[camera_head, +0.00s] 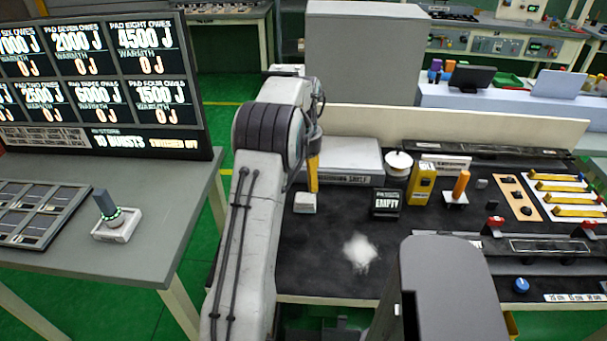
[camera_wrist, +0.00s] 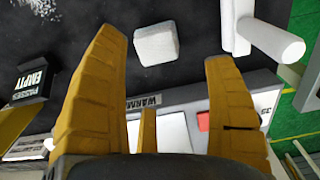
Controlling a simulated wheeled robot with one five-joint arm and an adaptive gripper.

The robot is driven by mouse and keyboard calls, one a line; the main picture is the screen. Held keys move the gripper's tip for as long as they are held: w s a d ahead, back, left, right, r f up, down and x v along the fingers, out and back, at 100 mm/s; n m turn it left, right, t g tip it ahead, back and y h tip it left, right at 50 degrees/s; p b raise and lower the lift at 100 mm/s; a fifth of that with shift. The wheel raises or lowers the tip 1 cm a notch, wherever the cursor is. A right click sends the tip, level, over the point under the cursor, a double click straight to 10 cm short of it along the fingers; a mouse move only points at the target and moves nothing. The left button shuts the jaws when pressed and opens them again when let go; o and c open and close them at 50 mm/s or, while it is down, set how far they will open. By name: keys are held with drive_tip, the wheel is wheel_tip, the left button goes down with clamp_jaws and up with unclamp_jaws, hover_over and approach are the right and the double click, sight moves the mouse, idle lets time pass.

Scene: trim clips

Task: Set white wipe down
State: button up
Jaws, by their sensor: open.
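The white wipe (camera_head: 305,203) is a small pale block on the dark bench mat (camera_head: 300,250), near the mat's left side. In the wrist view the wipe (camera_wrist: 156,44) lies ahead between the fingertips, with dark mat showing on both sides of it. My gripper (camera_head: 313,184) points down just above the wipe; its yellow fingers are spread wide in the wrist view and grip nothing. The fingers look apart from the wipe. A smeared white patch (camera_head: 360,252) lies on the mat to the right and nearer the camera.
A sign reading EMPTY (camera_head: 387,203) stands right of the wipe. A pale shelf box (camera_head: 345,158) is behind it. A white-lidded pot (camera_head: 398,164) and a yellow box (camera_head: 421,184) stand further right. A white rod-shaped piece (camera_wrist: 272,40) lies near the wipe in the wrist view.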

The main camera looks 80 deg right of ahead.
drive_tip(key=w+a+r+n, duration=0.2)
drive_tip(key=w+a+r, duration=0.15)
drive_tip(key=w, duration=0.35)
drive_tip(key=w+a+r+n, duration=0.1)
drive_tip(key=w+a+r, duration=0.1)
drive_tip(key=w+r, duration=0.35)
drive_tip(key=w+a+r+n+t+h, duration=0.15)
drive_tip(key=w+a+n, duration=0.25)
drive_tip(key=w+a, duration=1)
drive_tip(key=w+a+r+n, duration=0.15)
drive_tip(key=a+n, duration=0.25)
drive_tip(key=a, duration=1.2)
drive_tip(key=s+a+f+n+t, duration=0.1)
drive_tip(key=s+a+n, duration=0.2)
drive_tip(key=a, duration=0.5)
drive_tip(key=s+a+f+n+t+y, duration=0.1)
drive_tip(key=s+a+f+n, duration=0.1)
drive_tip(key=s+a, duration=0.3)
drive_tip(key=a+n, duration=0.1)
drive_tip(key=a, duration=0.1)
drive_tip(key=shift+s+a+f, duration=0.15)
drive_tip(key=shift+a+f, duration=0.15)
drive_tip(key=shift+a, duration=0.05)
drive_tip(key=shift+y, duration=0.25)
